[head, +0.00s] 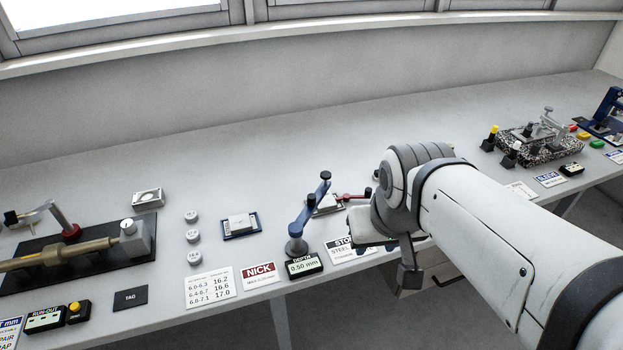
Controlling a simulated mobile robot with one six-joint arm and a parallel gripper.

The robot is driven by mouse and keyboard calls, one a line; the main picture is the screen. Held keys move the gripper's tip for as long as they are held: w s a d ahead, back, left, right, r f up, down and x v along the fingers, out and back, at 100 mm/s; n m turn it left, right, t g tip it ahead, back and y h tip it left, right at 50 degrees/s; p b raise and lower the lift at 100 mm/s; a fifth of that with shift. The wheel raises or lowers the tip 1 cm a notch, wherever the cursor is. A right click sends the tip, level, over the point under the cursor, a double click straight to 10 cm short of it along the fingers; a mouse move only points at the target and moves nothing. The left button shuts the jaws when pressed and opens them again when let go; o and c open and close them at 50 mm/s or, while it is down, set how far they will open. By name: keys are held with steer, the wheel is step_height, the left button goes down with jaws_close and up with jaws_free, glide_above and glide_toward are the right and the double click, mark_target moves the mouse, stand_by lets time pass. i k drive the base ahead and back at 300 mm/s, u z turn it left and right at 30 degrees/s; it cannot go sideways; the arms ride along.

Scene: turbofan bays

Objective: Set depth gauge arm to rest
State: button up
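The depth gauge has a blue arm (311,205) on a round grey post (297,245). The arm slants up to the right and ends in a dark knob (325,175) over a small pale block. A black "DEPTH" readout (303,265) in front shows 0.50 mm. My white arm reaches in from the lower right, and its wrist is just right of the gauge. My gripper is mostly hidden by the wrist; I cannot make out its fingers or whether it holds anything. A clear gap shows between the wrist and the blue arm.
A red-handled piece (352,196) lies between gauge and wrist. Left of the gauge are a blue-edged tray (258,234), several round weights and a shaft fixture (60,259). A speckled block (540,143) with fittings stands at right. The bench's back strip is clear.

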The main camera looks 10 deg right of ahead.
mark_target(295, 228)
steer(key=z, duration=1.15)
steer(key=k, duration=0.45)
steer(key=u, duration=0.45)
steer(key=i, duration=0.95)
steer(key=u, duration=0.05)
